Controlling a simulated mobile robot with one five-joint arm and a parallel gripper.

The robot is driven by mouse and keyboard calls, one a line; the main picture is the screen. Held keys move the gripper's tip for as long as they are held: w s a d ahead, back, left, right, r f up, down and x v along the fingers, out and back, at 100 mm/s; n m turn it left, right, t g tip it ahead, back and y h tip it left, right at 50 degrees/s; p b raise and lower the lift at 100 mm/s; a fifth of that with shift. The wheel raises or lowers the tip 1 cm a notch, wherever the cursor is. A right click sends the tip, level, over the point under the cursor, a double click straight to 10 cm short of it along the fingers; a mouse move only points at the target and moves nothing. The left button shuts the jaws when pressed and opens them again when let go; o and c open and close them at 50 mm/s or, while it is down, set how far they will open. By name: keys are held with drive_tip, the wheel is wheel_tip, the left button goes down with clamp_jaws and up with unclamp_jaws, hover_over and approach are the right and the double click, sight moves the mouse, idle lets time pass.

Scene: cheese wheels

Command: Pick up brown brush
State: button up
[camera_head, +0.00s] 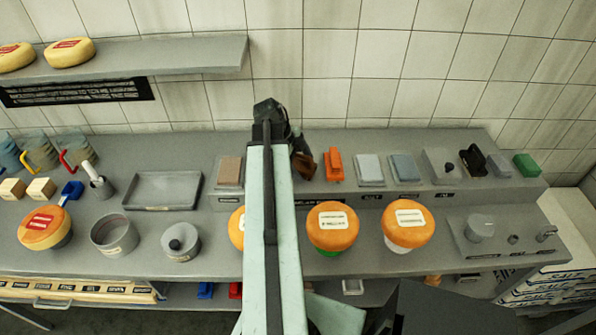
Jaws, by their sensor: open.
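The brown brush (304,165) stands on the grey bench against the tiled wall, just right of my arm. It looks dark brown, and its upper left part is hidden by the dark end of my arm. My gripper (296,143) is at the far end of my raised arm, pointing down close to the brush. It is open. Its fingers are small and dark here, and I cannot tell whether they touch the brush or are around it.
An orange brush (333,165) stands close on the right, then pale blocks (369,169). A brown block (229,172) and a grey tray (162,190) lie to the left. Orange-topped cheese wheels (332,227) stand in front. A wall shelf (180,56) is at the upper left.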

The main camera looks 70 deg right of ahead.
drive_tip(key=shift+r, duration=0.1)
clamp_jaws()
drive_tip(key=shift+r, duration=0.15)
wheel_tip(320, 180, up, 18)
drive_tip(key=p, duration=1.8)
drive_tip(key=c, duration=0.9)
unclamp_jaws()
drive_tip(key=shift+c, duration=0.2)
drive_tip(key=c, duration=0.5)
drive_tip(key=shift+o, duration=0.2)
